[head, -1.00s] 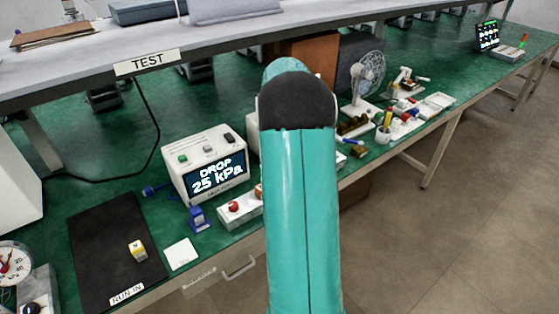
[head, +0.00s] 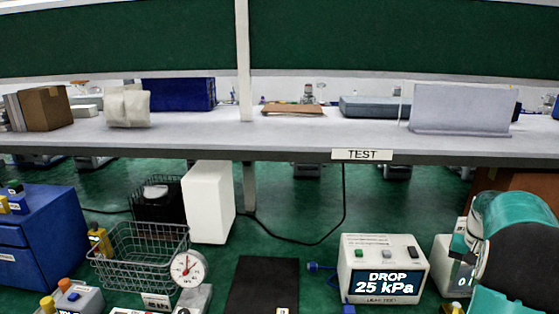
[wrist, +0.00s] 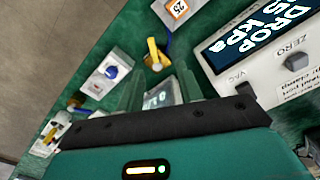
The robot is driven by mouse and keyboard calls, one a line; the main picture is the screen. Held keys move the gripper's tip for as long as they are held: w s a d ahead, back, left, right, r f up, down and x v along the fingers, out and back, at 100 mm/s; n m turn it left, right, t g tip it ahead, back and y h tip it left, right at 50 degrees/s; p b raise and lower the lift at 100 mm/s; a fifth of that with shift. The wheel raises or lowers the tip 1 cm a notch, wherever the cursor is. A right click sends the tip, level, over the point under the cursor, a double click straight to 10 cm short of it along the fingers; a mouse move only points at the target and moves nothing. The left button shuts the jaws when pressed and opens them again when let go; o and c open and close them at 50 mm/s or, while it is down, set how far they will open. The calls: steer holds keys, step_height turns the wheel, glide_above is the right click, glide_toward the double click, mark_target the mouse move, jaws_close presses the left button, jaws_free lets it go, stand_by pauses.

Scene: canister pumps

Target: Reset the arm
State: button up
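My arm (head: 515,240), teal with a dark joint, rises at the right edge of the head view. My gripper is out of the head view. In the wrist view my gripper (wrist: 158,82) shows two teal fingers standing apart above a black strip. A small device with a pale display (wrist: 160,97) shows in the gap beyond them, and I see nothing gripped. The leak tester (head: 383,270) reads "DROP 25 kPa" and stands left of my arm. It also shows at the wrist view's upper right (wrist: 262,50).
A wire basket (head: 138,255), a dial gauge (head: 187,269) and a black mat (head: 262,285) lie along the green bench. A blue drawer unit (head: 40,235) stands at left. A shelf (head: 210,140) with a TEST label (head: 362,154) spans above the bench.

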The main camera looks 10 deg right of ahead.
steer(key=s+a+r+n+t, duration=0.15)
steer(key=a+r, duration=0.35)
steer(key=a, duration=0.6)
steer(key=s+a+r+n+t, duration=0.15)
steer(key=a+r, duration=0.45)
steer(key=a, duration=0.6)
steer(key=s+a+f+n+t, duration=0.1)
steer(key=s+a+n, duration=0.4)
steer(key=s+a, duration=0.8)
steer(key=a+t, duration=0.1)
steer(key=a, duration=0.3)
steer(key=shift+s+f, duration=0.15)
steer(key=shift+f, duration=0.15)
